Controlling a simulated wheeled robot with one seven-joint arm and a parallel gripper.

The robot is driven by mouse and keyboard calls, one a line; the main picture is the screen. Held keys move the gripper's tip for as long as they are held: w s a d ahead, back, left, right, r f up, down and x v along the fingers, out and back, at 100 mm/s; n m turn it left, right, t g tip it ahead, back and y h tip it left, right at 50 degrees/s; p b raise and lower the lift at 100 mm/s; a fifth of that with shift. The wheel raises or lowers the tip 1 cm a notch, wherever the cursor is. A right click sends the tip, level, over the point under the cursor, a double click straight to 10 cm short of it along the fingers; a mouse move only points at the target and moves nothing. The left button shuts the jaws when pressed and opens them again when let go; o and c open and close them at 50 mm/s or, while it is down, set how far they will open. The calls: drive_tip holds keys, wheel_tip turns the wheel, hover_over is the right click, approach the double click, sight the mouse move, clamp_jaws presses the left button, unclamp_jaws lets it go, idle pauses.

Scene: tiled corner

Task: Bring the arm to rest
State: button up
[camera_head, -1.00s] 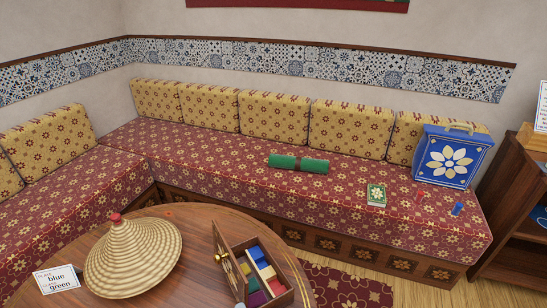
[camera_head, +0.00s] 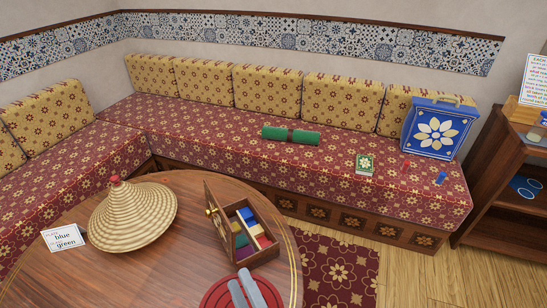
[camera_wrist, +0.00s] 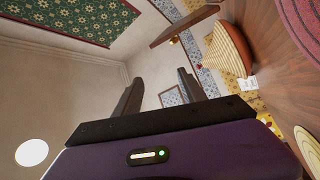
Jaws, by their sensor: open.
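My gripper (camera_head: 240,278) shows at the bottom edge of the head view as two grey fingertips over a red round disc (camera_head: 214,297) at the table's near side. It is open, with nothing between the fingers. In the wrist view my gripper (camera_wrist: 160,90) shows two dark fingers apart, with the wall behind them. The rest of the arm is out of the head view.
The round wooden table (camera_head: 130,275) bears a woven cone lid (camera_head: 133,218), an open wooden box (camera_head: 257,256) with coloured blocks, and a card (camera_head: 64,238). The sofa bench (camera_head: 215,125) lies beyond. A shelf (camera_head: 500,195) stands at right.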

drive_tip(key=s+d+r+m+g+h, duration=0.1)
drive_tip(key=s+d+r+m+h, duration=0.2)
drive_tip(key=s+d+m, duration=0.3)
drive_tip(key=s+d+r+m+g+h, duration=0.1)
drive_tip(key=s+d+r+m+h, duration=0.2)
drive_tip(key=s+d, duration=0.9)
drive_tip(key=s+d+r+m+g+h, duration=0.1)
drive_tip(key=s+d+r+m+h, duration=0.2)
drive_tip(key=s+d+m, duration=0.6)
drive_tip(key=shift+s+r+m+h, duration=0.35)
drive_tip(key=shift+s+m+h, duration=0.3)
drive_tip(key=shift+s, duration=0.4)
